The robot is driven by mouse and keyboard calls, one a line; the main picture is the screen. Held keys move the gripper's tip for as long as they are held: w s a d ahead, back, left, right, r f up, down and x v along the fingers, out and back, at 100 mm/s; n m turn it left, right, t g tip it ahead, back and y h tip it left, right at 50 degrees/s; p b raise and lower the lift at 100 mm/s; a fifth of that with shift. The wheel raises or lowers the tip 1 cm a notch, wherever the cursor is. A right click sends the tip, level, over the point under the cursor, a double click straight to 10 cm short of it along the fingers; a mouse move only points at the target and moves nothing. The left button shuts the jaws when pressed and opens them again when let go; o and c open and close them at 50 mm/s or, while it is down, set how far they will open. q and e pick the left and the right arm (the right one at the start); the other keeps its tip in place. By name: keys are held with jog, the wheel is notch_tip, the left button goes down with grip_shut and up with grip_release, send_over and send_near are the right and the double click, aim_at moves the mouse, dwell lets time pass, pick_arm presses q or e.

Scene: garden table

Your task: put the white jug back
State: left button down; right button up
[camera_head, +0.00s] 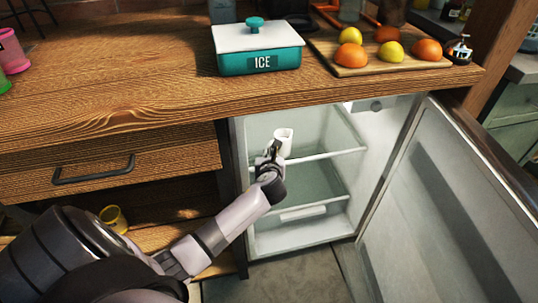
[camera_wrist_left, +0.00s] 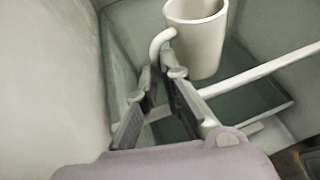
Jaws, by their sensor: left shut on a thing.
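The white jug (camera_head: 284,141) is inside the open fridge, at the height of the upper shelf. It looks upright. My left gripper (camera_head: 270,156) reaches into the fridge and is shut on the jug's handle. In the left wrist view the jug (camera_wrist_left: 197,38) shows its open rim, and its handle curves down between the fingertips of my left gripper (camera_wrist_left: 162,75). I cannot tell whether the jug's base touches the shelf. My right gripper is not in view.
The fridge door (camera_head: 440,200) stands open to the right. The upper shelf (camera_head: 335,152) has free room right of the jug. Above is the wooden counter (camera_head: 140,75) with a teal ice box (camera_head: 260,62) and a board of fruit (camera_head: 335,62). A closed drawer (camera_head: 185,160) is left.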

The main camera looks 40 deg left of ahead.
pick_arm(q)
jog(key=c, duration=1.8)
grip_release()
jog(key=shift+o, duration=0.2)
